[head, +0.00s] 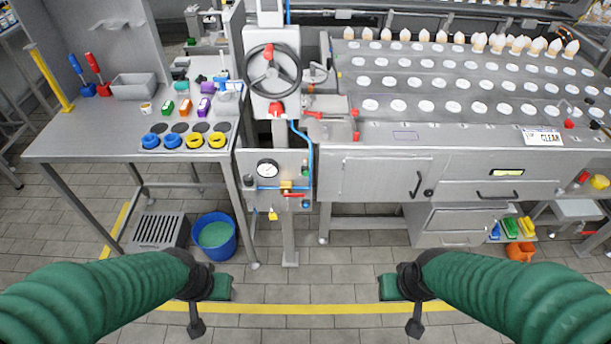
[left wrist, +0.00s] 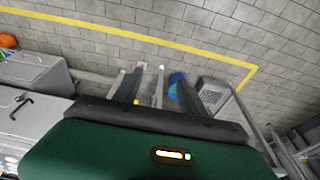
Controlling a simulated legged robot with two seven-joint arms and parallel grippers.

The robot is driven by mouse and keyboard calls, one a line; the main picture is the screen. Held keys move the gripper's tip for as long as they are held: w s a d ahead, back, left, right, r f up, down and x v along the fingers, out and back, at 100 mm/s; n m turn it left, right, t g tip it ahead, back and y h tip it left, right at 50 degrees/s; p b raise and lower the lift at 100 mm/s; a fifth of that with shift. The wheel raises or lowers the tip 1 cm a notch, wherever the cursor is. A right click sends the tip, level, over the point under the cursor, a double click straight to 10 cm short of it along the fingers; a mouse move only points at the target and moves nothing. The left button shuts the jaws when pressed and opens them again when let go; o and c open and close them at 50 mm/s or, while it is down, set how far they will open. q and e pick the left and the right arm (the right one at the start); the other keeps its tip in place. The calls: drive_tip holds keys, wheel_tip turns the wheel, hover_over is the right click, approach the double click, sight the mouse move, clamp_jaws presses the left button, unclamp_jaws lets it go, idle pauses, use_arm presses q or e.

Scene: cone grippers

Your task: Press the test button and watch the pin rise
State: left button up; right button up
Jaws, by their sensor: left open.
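A grey panel (head: 256,205) below the handwheel carries a round gauge (head: 267,169), a brass valve (head: 286,187) with a red lever, a blue pipe and small fittings. A red knob (head: 277,107) sits under the wheel. A red round part (head: 569,124) stands at the right of the conveyor machine. I cannot tell which is the test button, and no pin is clearly made out. My left gripper (head: 207,305) hangs low in front, apart from everything; in the left wrist view (left wrist: 158,75) its fingers are spread and empty. My right gripper (head: 402,305) hangs low, its fingers unclear.
A steel table (head: 90,140) at left holds blue and yellow rings, small boxes and a grey bin. A blue bucket (head: 214,238) and slotted box (head: 158,229) stand beneath. The steel machine (head: 375,180) with rows of white discs and cones fills the right. The floor in front is clear.

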use_arm(q)
drive_tip(key=shift+d, duration=0.15)
idle(0.3)
clamp_jaws()
idle(1.5)
